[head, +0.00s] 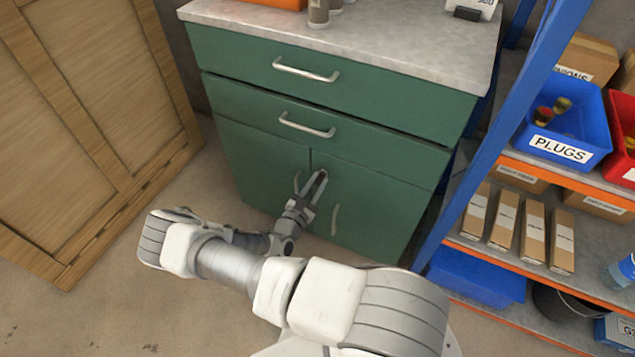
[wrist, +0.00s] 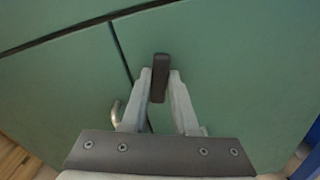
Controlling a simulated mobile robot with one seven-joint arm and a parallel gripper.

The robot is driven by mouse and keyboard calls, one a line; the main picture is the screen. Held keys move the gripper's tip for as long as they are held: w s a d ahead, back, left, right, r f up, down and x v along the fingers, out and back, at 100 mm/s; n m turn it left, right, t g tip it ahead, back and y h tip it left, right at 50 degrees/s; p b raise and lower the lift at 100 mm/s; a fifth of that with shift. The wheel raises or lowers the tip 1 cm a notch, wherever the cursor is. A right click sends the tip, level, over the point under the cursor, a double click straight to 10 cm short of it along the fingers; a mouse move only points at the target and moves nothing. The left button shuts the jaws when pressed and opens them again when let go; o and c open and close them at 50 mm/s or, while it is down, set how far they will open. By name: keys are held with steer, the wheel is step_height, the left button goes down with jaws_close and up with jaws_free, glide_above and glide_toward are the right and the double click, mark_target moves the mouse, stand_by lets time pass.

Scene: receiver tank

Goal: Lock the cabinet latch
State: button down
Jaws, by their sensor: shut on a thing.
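The green cabinet (head: 370,190) stands against the wall with two drawers above two doors. In the wrist view the latch (wrist: 160,72) is a small dark bar on the right door (wrist: 225,70), close to the gap between the doors. The bar stands nearly upright in that view. My gripper (head: 321,174) is at the upper part of the doors. In the wrist view my gripper (wrist: 160,84) has its two fingers on either side of the latch, shut on it. The latch is hidden by the fingers in the head view.
Door handles (head: 335,220) flank the door gap, the left one (wrist: 115,112) close to my left finger. A blue-framed shelf (head: 510,130) with bins and boxes stands close on the right. A wooden crate or panel (head: 90,120) stands at left. Floor between is clear.

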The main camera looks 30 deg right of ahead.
steer(key=shift+a+n+p, duration=0.1)
steer(key=shift+n+p, duration=0.4)
steer(key=shift+n, duration=1.4)
steer(key=c, duration=0.7)
jaws_free()
steer(key=p+v, duration=0.3)
steer(key=v, duration=1.4)
steer(key=shift+s+a, duration=0.1)
steer(key=shift+a, duration=0.05)
